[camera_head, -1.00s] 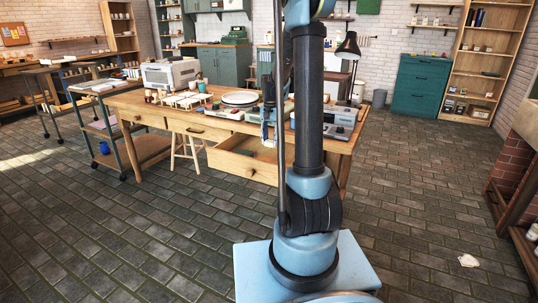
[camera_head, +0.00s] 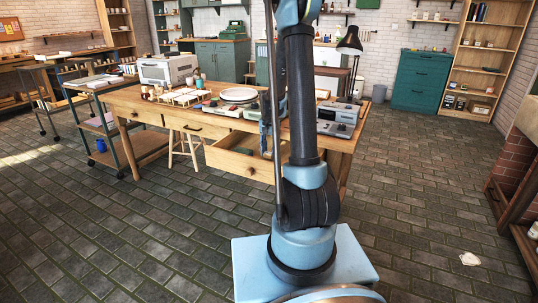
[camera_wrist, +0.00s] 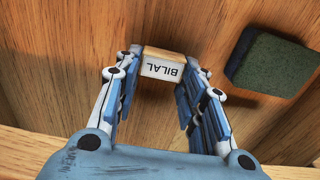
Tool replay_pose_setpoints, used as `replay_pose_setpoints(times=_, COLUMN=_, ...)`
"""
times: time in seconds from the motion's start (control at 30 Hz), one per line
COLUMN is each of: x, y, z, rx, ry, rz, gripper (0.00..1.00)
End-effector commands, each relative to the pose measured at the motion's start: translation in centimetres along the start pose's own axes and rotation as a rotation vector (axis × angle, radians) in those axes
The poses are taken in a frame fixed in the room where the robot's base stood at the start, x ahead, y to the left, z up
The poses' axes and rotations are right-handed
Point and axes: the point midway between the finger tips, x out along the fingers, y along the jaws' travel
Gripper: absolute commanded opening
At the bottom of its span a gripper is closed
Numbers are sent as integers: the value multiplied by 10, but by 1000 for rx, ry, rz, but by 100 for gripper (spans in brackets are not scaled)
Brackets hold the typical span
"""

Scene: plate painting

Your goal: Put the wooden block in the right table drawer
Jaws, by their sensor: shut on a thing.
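The wooden block (camera_wrist: 163,68), with a white label reading "BILAL", is between the fingertips of my gripper (camera_wrist: 160,60) in the wrist view. My gripper is shut on it. Below it is the wooden floor of the open right table drawer (camera_head: 240,166). In the head view my gripper (camera_head: 265,142) reaches down into this drawer, partly behind my arm. The block is too small to make out there. Whether it touches the drawer floor I cannot tell.
A dark green block (camera_wrist: 272,62) lies in the drawer, right of my gripper. A pale drawer wall (camera_wrist: 20,148) crosses the bottom of the wrist view. The table (camera_head: 135,101) above holds a white plate (camera_head: 238,94) and a grey device (camera_head: 338,112). A stool (camera_head: 184,150) stands left.

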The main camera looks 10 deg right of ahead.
Motion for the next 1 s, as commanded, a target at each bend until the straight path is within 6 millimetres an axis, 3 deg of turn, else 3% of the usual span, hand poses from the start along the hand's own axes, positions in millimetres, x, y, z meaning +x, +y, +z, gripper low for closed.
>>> replay_pose_setpoints(times=0.13, x=12, y=0, z=0, rx=0, ry=0, rz=0, gripper=20)
replay_pose_setpoints(times=0.77, x=22, y=-2, z=2, rx=-2, ry=-2, rz=1, gripper=20)
replay_pose_setpoints(times=0.8, x=23, y=-2, z=2, rx=-3, ry=-3, rz=2, gripper=42)
replay_pose_setpoints(times=0.87, x=24, y=-2, z=2, rx=-3, ry=-5, rz=2, gripper=55)
replay_pose_setpoints(times=1.0, x=26, y=-3, z=2, rx=-3, ry=-9, rz=4, gripper=57)
